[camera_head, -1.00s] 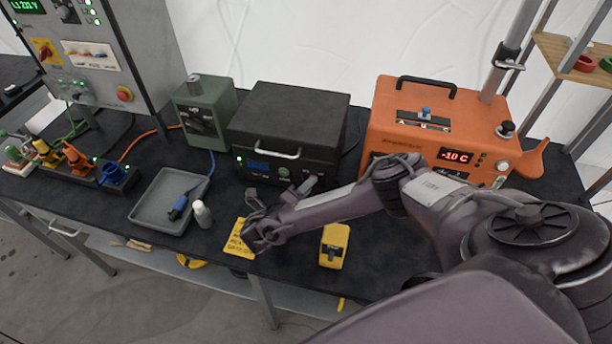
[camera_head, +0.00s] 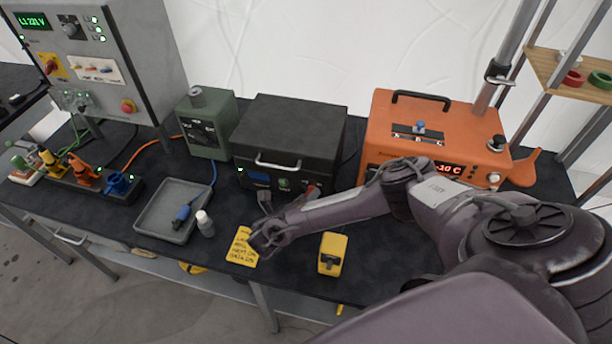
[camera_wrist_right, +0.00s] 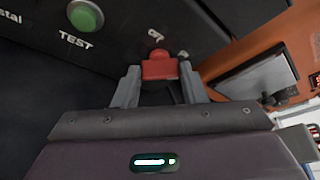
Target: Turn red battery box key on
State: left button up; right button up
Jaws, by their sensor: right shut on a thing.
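The black battery box (camera_head: 290,125) stands at the back middle of the table. Its red key (camera_head: 313,190) is low on the front face, right of the green button. In the right wrist view the red key (camera_wrist_right: 160,66) lies between both fingertips of my right gripper (camera_wrist_right: 163,80), which is shut on it. The green TEST button (camera_wrist_right: 85,16) is to its left. Small white lettering beside the key is too blurred to read surely. In the head view my forearm hides most of the right gripper (camera_head: 308,194). My left gripper is not in view.
An orange machine (camera_head: 385,120) stands right of the box and a green unit (camera_head: 207,125) left. A grey tray (camera_head: 160,230), a white bottle (camera_head: 205,224), a yellow note (camera_head: 241,246) and a yellow device (camera_head: 332,254) lie in front. My right arm crosses above the table's front.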

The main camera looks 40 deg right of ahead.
jog(key=o, duration=1)
jog(key=b+v, duration=0.2)
jog(key=v, duration=0.6)
jog(key=shift+f, duration=0.1)
